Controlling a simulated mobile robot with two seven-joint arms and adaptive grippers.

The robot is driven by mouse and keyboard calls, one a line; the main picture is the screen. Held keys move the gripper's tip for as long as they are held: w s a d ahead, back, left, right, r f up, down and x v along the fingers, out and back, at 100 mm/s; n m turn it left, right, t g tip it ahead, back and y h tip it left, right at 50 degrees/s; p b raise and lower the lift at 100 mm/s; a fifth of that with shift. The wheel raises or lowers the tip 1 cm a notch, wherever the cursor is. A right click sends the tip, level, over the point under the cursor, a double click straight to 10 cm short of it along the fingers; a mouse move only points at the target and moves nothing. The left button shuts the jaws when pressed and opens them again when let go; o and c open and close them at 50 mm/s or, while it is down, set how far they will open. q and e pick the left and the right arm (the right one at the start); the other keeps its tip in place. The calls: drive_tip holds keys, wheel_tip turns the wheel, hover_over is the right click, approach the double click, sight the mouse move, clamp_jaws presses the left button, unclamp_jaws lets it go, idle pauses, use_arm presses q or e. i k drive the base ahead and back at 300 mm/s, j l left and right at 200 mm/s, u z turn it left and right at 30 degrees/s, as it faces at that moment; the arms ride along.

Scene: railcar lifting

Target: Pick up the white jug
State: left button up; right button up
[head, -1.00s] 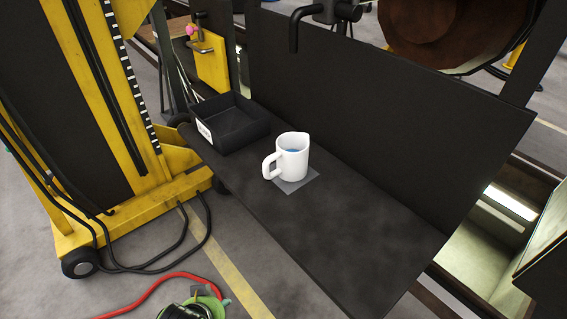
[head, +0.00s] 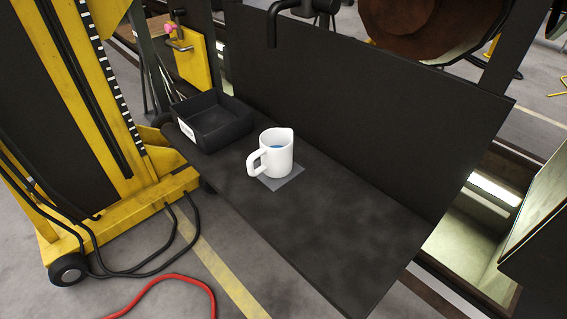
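The white jug (head: 279,153) stands upright on a grey square mat (head: 283,181) on the dark bench (head: 335,245). Its handle (head: 256,162) points to the left and toward the front.
A black open bin (head: 214,119) with a white label sits behind and left of the jug. A dark upright panel (head: 350,125) runs along the bench's back. A yellow lifting machine (head: 95,120) stands at left. A red hose (head: 165,281) lies on the floor. The bench's right part is clear.

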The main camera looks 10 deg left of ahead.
sight(276, 144)
drive_tip(key=i+j+z, duration=0.1)
drive_tip(key=j+z, duration=0.5)
drive_tip(key=z, duration=0.25)
drive_tip(key=j+z, duration=0.65)
drive_tip(key=z, duration=0.15)
